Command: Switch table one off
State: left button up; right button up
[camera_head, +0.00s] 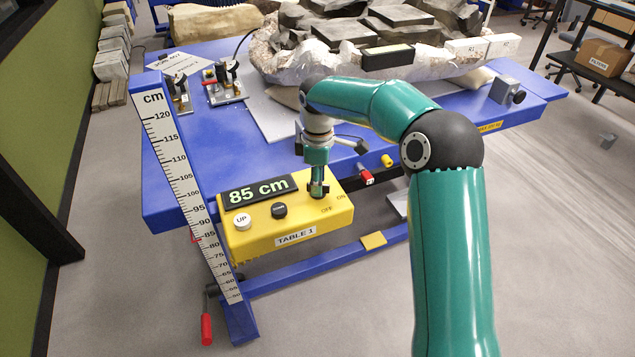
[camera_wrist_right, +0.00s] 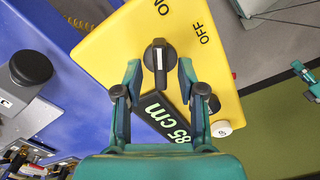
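The yellow TABLE 1 control box (camera_head: 290,225) sits at the table's front edge, with an 85 cm display (camera_head: 259,191), a white UP button (camera_head: 242,221) and a black button (camera_head: 279,210). Its black rotary switch (camera_wrist_right: 158,58) has ON and OFF labels; its handle lines up with ON in the right wrist view. My right gripper (camera_head: 318,185) points down over the switch, which it largely hides in the head view. Its fingers (camera_wrist_right: 158,72) are open on either side of the handle; contact cannot be told. A small teal part (camera_wrist_right: 306,78), probably of my left gripper, shows at the edge.
The blue table (camera_head: 235,150) carries a jacketed fossil block (camera_head: 340,70) and small clamps (camera_head: 223,84). A centimetre scale (camera_head: 190,180) stands left of the box. A red knob (camera_head: 366,177) and a yellow one (camera_head: 387,160) sit right of it.

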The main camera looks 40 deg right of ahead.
jog(key=shift+f, duration=0.55)
grip_shut()
